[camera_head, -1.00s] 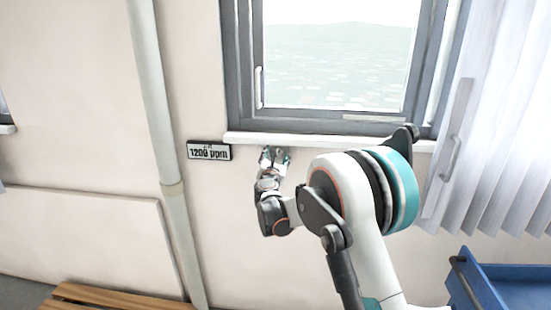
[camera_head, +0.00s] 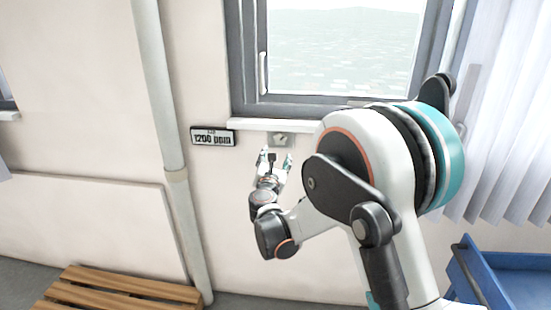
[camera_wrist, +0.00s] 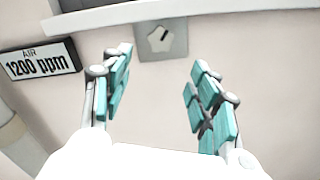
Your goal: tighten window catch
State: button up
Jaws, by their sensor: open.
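A pale knob with a dark mark (camera_wrist: 160,38) sits on a square grey plate on the wall just under the window sill. It also shows small in the head view (camera_head: 281,140). A white upright handle (camera_head: 263,73) is on the left side of the grey window frame (camera_head: 340,106); I cannot tell which of these is the catch. My gripper (camera_head: 275,158) is open and empty, pointing up at the wall below the knob. In the wrist view its teal-padded fingers (camera_wrist: 161,65) are spread wide, with the knob beyond and between their tips, apart from them.
The white sill (camera_head: 255,124) juts out just above the knob. A black "1200 ppm" sign (camera_head: 213,137) is left of it, then a vertical pipe (camera_head: 160,90). Blinds (camera_head: 510,120) hang at right above a blue cart (camera_head: 500,275). A wooden bench (camera_head: 120,290) stands lower left.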

aim_at(280, 141)
jog(key=w+n, duration=0.2)
jog(key=w, duration=0.2)
jog(key=w+n+b, duration=0.1)
jog(key=w+n, duration=0.1)
jog(key=w, duration=0.2)
jog(key=w+n+b, duration=0.1)
jog(key=w+n, duration=0.2)
jog(key=w, duration=0.2)
jog(key=shift+d, duration=0.4)
jog(key=c, duration=1.1)
